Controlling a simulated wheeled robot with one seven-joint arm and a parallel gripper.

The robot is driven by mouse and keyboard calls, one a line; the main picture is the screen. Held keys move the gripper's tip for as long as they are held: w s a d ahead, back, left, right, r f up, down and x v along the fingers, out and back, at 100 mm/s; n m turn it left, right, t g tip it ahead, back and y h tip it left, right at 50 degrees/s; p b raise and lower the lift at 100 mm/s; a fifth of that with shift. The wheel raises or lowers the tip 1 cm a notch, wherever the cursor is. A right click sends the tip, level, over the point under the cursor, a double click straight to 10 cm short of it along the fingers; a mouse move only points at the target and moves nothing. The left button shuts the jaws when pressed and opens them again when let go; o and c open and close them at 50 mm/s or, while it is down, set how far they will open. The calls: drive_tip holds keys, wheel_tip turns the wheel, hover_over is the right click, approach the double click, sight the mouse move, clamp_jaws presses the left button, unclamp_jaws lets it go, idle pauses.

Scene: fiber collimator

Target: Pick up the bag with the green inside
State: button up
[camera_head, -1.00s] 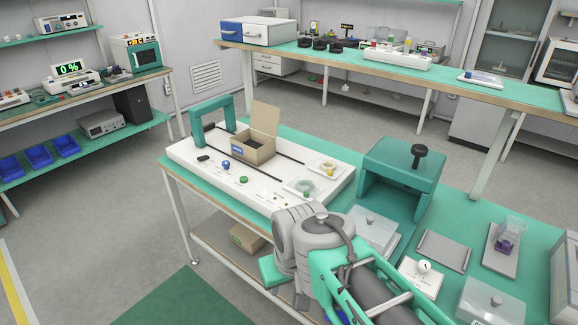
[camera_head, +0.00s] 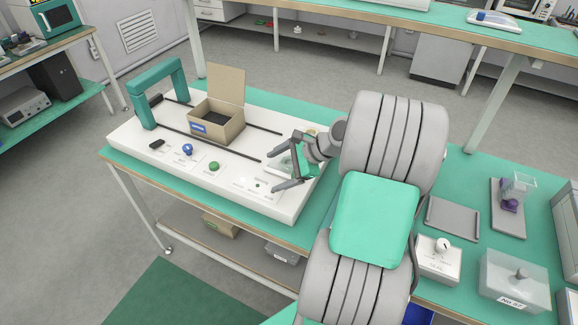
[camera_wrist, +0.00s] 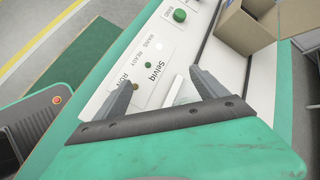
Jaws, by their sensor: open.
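My gripper (camera_head: 272,173) is open over the right end of the white machine (camera_head: 232,187), with its fingers pointing left. The clear bag with the green inside (camera_head: 284,164) is partly hidden behind my gripper fingers in the head view. In the wrist view my gripper (camera_wrist: 161,80) is open, and a pale, see-through edge, perhaps of this bag (camera_wrist: 187,91), shows between the fingers. I cannot tell whether a finger touches it. The other bag, with yellow inside, is almost fully hidden behind my wrist in the head view.
An open cardboard box (camera_head: 217,121) stands on the machine, beside a teal arch (camera_head: 160,91). Blue (camera_head: 188,149) and green (camera_head: 214,166) buttons are on the machine's near side. A grey tray (camera_head: 453,218) and a clear-lidded box (camera_head: 513,276) are at the right.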

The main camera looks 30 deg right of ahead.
sight(291, 164)
drive_tip(key=o, duration=0.3)
drive_tip(key=s+d+m+t, duration=0.1)
drive_tip(key=d+m, duration=0.2)
drive_tip(key=s+d+m+t, duration=0.1)
drive_tip(key=d+m+t, duration=0.1)
drive_tip(key=d, duration=0.1)
drive_tip(key=s+d+f+m+t+y, duration=0.1)
drive_tip(key=d+m, duration=0.2)
drive_tip(key=d, duration=0.1)
drive_tip(key=shift+s+m, duration=0.15)
drive_tip(key=shift+m, duration=0.15)
drive_tip(key=shift+d+m+t, duration=0.15)
drive_tip(key=shift+m+t, duration=0.15)
drive_tip(key=shift+t, duration=0.1)
drive_tip(key=x, duration=0.7)
drive_tip(key=shift+w+f, duration=0.2)
drive_tip(key=shift+w, duration=0.05)
drive_tip(key=shift+c, duration=0.3)
drive_tip(key=c, duration=1.1)
